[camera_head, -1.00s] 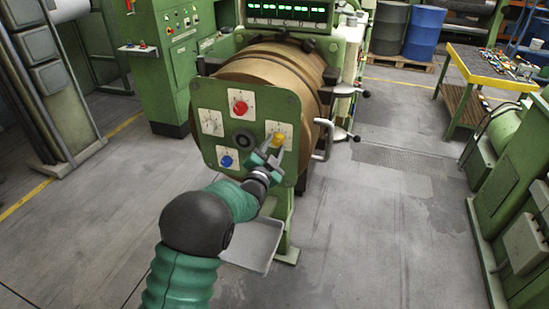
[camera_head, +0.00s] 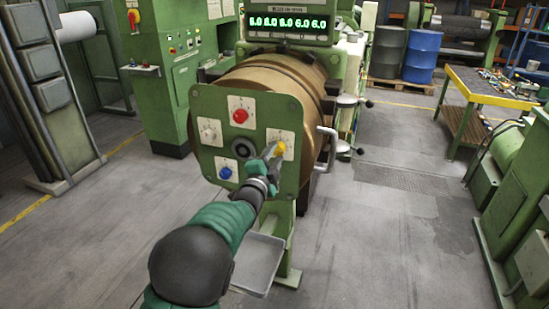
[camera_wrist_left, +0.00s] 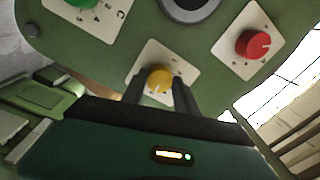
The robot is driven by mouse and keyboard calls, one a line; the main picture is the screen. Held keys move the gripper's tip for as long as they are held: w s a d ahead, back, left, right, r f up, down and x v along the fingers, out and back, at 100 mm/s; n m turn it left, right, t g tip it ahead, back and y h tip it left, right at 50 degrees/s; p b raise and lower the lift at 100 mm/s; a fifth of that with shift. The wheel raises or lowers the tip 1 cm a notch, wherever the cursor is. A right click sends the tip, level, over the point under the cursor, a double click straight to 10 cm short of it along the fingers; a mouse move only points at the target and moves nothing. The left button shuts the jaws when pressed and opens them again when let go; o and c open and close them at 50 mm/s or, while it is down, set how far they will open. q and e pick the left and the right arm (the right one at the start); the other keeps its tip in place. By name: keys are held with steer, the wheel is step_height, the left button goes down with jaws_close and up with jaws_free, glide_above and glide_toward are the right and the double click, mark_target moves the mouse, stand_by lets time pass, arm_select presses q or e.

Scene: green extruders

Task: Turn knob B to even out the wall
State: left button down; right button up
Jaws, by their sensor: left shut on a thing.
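My left gripper (camera_head: 271,152) is shut on the yellow knob. In the left wrist view the yellow knob (camera_wrist_left: 159,78) sits between the two dark fingers, and the red knob (camera_wrist_left: 253,43) is to the right, clear of them. I cannot read which knob is lettered B. My right gripper is not in view.
A lit green number display (camera_head: 289,24) is above the die; its digits are small. A lever handle (camera_head: 328,143) stands close right of the plate. A grey tray (camera_head: 259,263) is below. A yellow-edged workbench (camera_head: 490,88) is at the right, with clear floor between.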

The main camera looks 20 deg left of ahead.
arm_select(q)
steer(key=shift+d+f, duration=0.1)
steer(key=shift+f, duration=0.25)
steer(key=c, duration=1.2)
jaws_free()
steer(key=shift+c, duration=0.2)
steer(key=o, duration=0.3)
steer(key=shift+w+r, duration=0.1)
steer(key=shift+r, duration=0.1)
steer(key=shift+s, duration=0.45)
steer(key=s+b, duration=0.1)
steer(key=s, duration=0.4)
steer(key=s+f+b, duration=0.1)
steer(key=s, duration=1)
steer(key=shift+a+f+b, duration=0.15)
steer(key=shift+a+b, duration=0.15)
steer(key=shift+b, duration=0.1)
